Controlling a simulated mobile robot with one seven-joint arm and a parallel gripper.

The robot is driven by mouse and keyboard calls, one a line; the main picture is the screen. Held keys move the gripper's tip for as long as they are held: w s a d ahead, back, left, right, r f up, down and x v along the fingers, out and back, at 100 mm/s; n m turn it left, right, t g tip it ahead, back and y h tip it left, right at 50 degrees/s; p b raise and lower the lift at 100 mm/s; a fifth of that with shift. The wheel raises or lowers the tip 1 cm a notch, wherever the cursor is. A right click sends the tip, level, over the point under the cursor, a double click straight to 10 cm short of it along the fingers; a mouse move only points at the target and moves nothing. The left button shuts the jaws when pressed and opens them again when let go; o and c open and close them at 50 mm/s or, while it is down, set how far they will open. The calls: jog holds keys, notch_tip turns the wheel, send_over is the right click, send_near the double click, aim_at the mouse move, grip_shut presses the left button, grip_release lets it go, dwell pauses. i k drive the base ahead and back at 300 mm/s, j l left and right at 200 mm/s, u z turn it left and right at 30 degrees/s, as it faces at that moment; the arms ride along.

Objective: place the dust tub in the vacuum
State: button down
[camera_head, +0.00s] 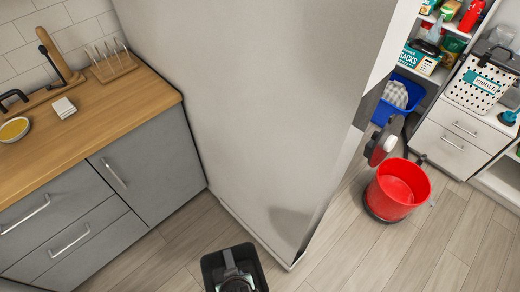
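A red, round, open-topped tub-like body (404,185) stands on the floor at the right, with a dark base under it. It looks like the vacuum's open body, and its inside looks empty. A grey, white and red part (381,146) stands tilted just behind it, perhaps its lid. At the bottom edge is a dark, square-rimmed container (208,266), possibly the dust tub. A grey and black mechanism, which seems to be my gripper (236,272), overlaps it from above. Its fingers are not clear, so I cannot tell whether it grips the container.
A large pale wall panel (250,80) stands between the wooden counter (100,115) and the vacuum area. Shelves, a blue bin (400,100) and a white drawer unit (450,145) stand behind the red body. The floor (400,255) in front is clear.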

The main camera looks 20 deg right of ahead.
aim_at(392, 195)
jog(key=l+z, duration=0.25)
jog(key=l, duration=0.95)
jog(key=l+z, duration=0.25)
jog(key=l, duration=0.9)
jog(key=i+l+z, duration=0.35)
jog(key=i+l, duration=0.65)
jog(key=i+z, duration=0.1)
jog(key=i, duration=0.65)
